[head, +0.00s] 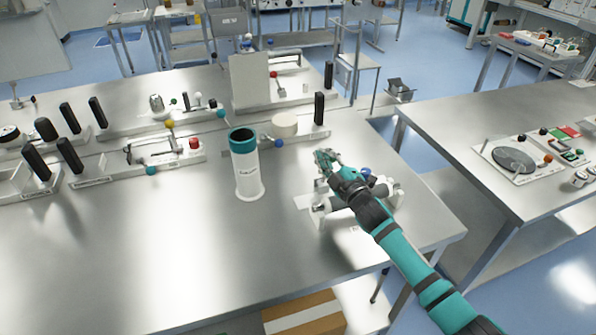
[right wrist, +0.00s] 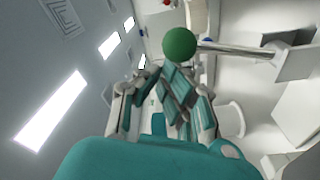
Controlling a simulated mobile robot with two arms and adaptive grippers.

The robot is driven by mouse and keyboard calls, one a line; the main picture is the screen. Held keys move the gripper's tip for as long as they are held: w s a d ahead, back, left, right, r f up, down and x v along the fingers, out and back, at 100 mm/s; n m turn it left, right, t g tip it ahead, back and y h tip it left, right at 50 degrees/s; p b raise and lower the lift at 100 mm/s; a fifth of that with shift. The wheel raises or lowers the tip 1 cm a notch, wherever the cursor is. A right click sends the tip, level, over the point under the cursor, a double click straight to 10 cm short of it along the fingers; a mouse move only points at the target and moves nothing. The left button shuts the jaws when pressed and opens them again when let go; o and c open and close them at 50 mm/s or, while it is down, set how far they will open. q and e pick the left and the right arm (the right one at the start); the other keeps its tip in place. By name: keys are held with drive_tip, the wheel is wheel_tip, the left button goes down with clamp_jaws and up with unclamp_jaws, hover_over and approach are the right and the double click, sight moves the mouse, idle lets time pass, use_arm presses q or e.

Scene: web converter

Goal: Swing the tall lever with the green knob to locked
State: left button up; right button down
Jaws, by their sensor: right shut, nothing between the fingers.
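The green knob (right wrist: 180,44) shows in the right wrist view, on the end of a metal lever rod (right wrist: 235,50) that runs right to a grey block. My right gripper (right wrist: 174,84) is shut and empty, with its fingertips just below the knob in that view. I cannot tell whether they touch it. In the head view my right gripper (head: 325,160) is over a white-based fixture (head: 318,214) at the right of the near table. The gripper and arm hide much of that fixture, and I cannot make out the green knob there. My left gripper is out of view.
A white cylinder with a teal rim (head: 246,178) stands left of the gripper. A blue knob (head: 365,172) is close beside my right arm. Several lever fixtures line the table's back and left. The near table's front (head: 180,260) is clear.

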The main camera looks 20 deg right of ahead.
drive_tip(key=shift+d+f+m, duration=0.15)
drive_tip(key=shift+d+m, duration=0.55)
drive_tip(key=shift+d, duration=0.1)
